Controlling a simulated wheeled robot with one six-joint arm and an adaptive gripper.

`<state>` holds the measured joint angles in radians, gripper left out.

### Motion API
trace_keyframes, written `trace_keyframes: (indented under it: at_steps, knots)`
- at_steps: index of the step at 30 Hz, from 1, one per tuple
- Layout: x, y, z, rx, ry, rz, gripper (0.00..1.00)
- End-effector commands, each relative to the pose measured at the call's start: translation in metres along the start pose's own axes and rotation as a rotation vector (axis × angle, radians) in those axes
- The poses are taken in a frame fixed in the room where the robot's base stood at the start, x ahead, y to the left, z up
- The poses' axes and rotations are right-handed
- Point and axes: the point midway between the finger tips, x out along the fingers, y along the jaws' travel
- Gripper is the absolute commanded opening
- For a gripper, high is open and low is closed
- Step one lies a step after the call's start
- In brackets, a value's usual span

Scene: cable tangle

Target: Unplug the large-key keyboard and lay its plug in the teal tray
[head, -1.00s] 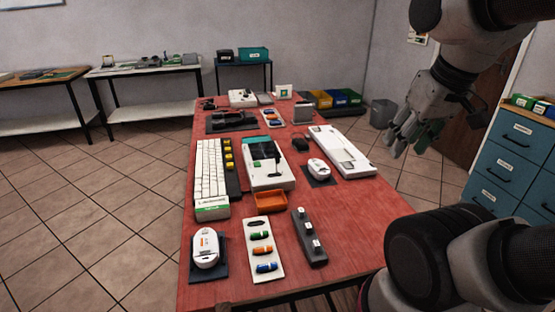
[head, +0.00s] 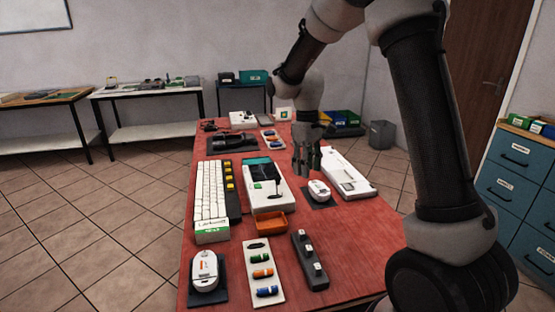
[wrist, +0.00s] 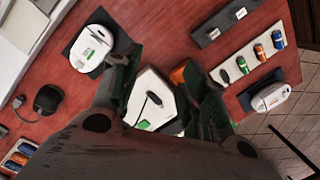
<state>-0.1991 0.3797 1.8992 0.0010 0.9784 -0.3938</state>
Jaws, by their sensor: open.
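A white keyboard (head: 211,187) with a green-edged label lies at the table's left; I cannot read whether it is the large-key one. A dark strip with yellow keys (head: 230,178) lies along its right side. No cable or plug of it is clear. A teal bin (head: 253,76) stands on the back shelf; a teal part (head: 256,161) tops the white device (head: 265,190) mid-table. I cannot tell which is the tray. My gripper (head: 307,160) is open and empty, above the table right of that device. In the wrist view the device (wrist: 154,98) shows between the fingers.
A white mouse (head: 318,188) on a dark pad is near my gripper. An orange tray (head: 271,224), a dark socket strip (head: 309,260), a plate of coloured plugs (head: 263,272) and another mouse (head: 205,270) lie in front. A white slab (head: 346,175) lies right.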

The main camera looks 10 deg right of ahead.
Motion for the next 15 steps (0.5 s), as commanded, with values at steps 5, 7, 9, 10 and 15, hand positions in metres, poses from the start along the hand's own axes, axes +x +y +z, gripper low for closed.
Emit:
trace_keyframes:
  at_steps: [5, 7, 9, 10, 15]
  knots:
    - [0.044, 0.016, -0.076, -0.267, -0.015, -0.004, 0.44]
    - [0.056, 0.023, -0.105, -0.392, -0.004, 0.002, 0.44]
    - [0.057, 0.033, -0.133, -0.532, 0.021, 0.021, 0.44]
    - [0.051, 0.037, -0.142, -0.586, 0.037, 0.034, 0.44]
    - [0.024, 0.046, -0.166, -0.837, 0.084, 0.09, 0.44]
